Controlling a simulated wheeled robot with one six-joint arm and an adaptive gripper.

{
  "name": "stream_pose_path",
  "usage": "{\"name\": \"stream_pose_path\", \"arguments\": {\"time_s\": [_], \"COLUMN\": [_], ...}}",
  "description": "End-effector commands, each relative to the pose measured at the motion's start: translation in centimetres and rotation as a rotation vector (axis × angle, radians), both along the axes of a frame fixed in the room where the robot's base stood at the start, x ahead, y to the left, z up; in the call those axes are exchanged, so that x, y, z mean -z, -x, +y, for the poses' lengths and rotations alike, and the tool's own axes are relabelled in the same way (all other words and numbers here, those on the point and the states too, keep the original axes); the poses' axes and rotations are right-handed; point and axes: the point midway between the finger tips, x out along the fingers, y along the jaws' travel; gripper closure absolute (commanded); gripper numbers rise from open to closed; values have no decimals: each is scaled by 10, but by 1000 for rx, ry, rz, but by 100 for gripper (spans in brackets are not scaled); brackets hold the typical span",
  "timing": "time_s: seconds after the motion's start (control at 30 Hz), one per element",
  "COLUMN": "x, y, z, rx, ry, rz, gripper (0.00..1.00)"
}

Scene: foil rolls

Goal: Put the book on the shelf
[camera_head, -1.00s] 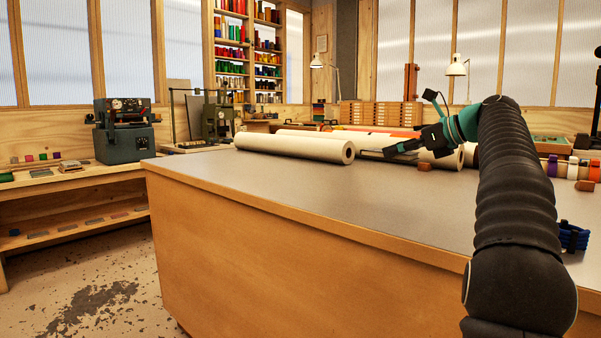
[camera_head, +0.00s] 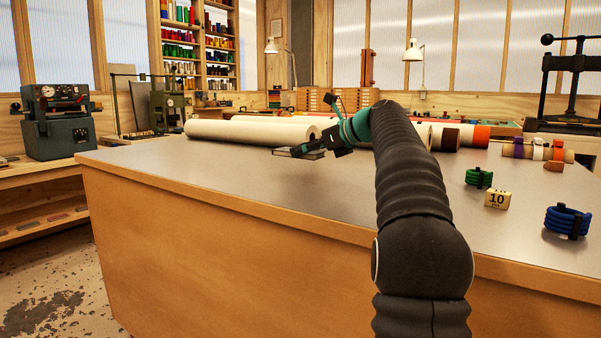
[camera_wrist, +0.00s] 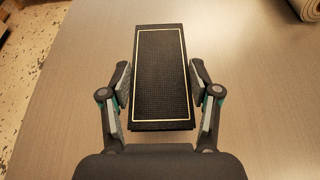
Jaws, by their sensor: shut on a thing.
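A black book (camera_wrist: 161,75) with a thin cream border line lies between the fingers of my gripper (camera_wrist: 161,95) in the wrist view. Both fingers press on its long sides, near its closer end. In the head view my gripper (camera_head: 318,148) is over the grey table, in front of the near end of a cream roll, and the book (camera_head: 297,154) shows as a small dark slab there. I cannot tell whether the book touches the tabletop. A tall wooden shelf (camera_head: 199,47) with coloured rolls stands at the back left. A low shelf board (camera_head: 45,222) is under the left bench.
Cream rolls (camera_head: 250,131) lie along the table's back. Green coil (camera_head: 479,177), blue coil (camera_head: 567,220) and a number 10 block (camera_head: 497,199) stand at the right. A machine (camera_head: 57,122) stands on the left bench. The table's front left is clear.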

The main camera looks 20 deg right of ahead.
Motion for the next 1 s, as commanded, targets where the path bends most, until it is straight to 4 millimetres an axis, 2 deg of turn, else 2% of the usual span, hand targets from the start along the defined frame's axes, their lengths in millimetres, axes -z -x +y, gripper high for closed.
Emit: {"name": "stream_pose_path", "arguments": {"time_s": [0.1, 0.27, 0.53, 0.93, 0.97, 1.0], "x": [6, 13, 47, 51, 50, 50], "y": [-7, -9, -9, -9, -9, -9], "z": [8, 10, 10, 10, 10, 10], "rx": [-1, 1, 0, 1, 1, 1], "ry": [0, -1, -1, -1, 0, 0], "rz": [-1, -1, 0, -1, -1, -1], "gripper": [75, 75, 75, 75, 31, 21]}}
